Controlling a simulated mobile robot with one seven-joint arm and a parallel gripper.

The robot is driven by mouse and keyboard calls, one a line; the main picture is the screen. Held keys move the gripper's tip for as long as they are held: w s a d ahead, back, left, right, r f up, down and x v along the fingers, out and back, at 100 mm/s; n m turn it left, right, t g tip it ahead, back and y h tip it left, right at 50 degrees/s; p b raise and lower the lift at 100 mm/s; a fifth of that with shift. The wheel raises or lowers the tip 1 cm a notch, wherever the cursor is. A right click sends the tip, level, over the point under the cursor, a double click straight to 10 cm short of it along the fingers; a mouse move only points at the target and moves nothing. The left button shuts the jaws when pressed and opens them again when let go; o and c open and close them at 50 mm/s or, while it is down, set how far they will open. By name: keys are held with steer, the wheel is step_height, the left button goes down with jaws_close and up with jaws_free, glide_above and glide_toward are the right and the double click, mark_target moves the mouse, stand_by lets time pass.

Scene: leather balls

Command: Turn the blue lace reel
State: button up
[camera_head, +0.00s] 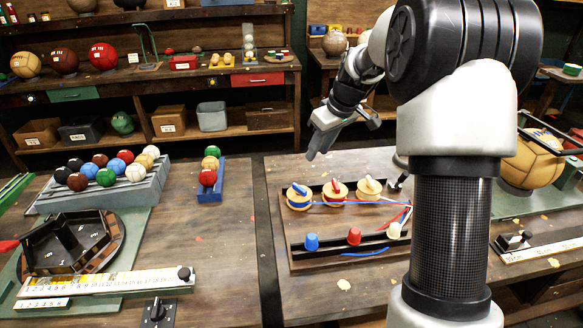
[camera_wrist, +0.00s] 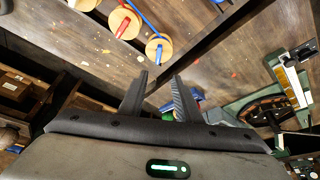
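The blue lace reel (camera_head: 299,198) is the leftmost of three upright reels on the brown board (camera_head: 345,217). It has a pale wooden top with a blue bar across it. In the wrist view the blue-barred reel (camera_wrist: 158,48) lies beyond and slightly left of the fingertips. My gripper (camera_head: 316,146) hangs in the air above and behind the board, apart from the reel. In the wrist view my gripper's two fingers (camera_wrist: 160,76) stand apart with nothing between them, so it is open.
A red-barred reel (camera_head: 335,190) and a pale-barred reel (camera_head: 369,188) stand to the right. Blue (camera_head: 311,242), red (camera_head: 354,236) and white (camera_head: 394,230) caps line the board's front. A blue ball rack (camera_head: 210,183) stands on the left table. Bare tabletop lies left of that rack's front.

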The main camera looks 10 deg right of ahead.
mark_target(300, 187)
steer(key=p+x, duration=0.1)
steer(key=x, duration=1.7)
steer(key=shift+w+d+f, duration=0.15)
steer(key=shift+w, duration=0.1)
jaws_close()
